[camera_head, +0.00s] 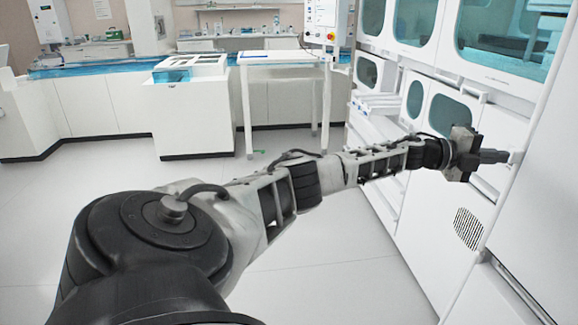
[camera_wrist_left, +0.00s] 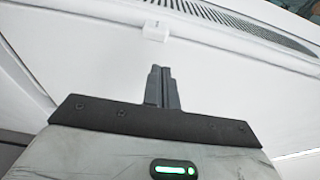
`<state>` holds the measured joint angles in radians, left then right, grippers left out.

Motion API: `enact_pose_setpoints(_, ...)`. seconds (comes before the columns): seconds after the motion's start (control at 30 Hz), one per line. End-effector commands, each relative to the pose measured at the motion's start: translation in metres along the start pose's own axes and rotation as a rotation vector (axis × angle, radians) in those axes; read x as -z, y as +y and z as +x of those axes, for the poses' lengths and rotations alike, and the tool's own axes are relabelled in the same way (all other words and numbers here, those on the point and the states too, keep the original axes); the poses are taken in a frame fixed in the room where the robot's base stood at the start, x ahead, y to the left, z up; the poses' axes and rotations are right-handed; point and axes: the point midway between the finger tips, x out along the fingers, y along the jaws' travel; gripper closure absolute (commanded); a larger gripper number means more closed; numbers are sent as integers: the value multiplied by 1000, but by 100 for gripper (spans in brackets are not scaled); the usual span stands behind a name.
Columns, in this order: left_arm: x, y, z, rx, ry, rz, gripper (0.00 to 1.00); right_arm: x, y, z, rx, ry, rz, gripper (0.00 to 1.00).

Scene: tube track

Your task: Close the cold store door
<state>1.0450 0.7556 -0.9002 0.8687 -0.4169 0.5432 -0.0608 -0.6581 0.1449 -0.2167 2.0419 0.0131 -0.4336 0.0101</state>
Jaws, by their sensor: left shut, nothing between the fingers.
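My left gripper (camera_head: 497,156) reaches out to the white cabinets on the right, its fingers together and empty. In the left wrist view its closed dark fingers (camera_wrist_left: 160,87) point at a white surface. A small white block (camera_head: 516,158) on the cabinet front lies just beyond the fingertips; it also shows in the left wrist view (camera_wrist_left: 155,31), with a gap before it. A large plain white panel (camera_head: 548,150) at the right edge looks like the cold store door, but I cannot tell surely, nor how far it stands open. My right gripper is out of view.
The cabinet wall has tinted windows (camera_head: 505,38) above and a vent grille (camera_head: 468,228) below the gripper. A white table (camera_head: 283,58) and a white counter unit (camera_head: 190,105) stand farther back. The pale floor (camera_head: 330,245) is mostly clear.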

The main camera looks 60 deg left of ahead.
Motion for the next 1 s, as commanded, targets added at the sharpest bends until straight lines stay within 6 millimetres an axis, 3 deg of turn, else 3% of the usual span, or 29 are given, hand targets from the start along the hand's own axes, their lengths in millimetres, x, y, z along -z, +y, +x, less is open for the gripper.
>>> enact_pose_setpoints(0.67,0,0,0,0,0,0,100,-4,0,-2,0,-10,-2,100)
enact_pose_setpoints(1.0,11,-2,-10,-2,21,0,100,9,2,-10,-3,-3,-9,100)
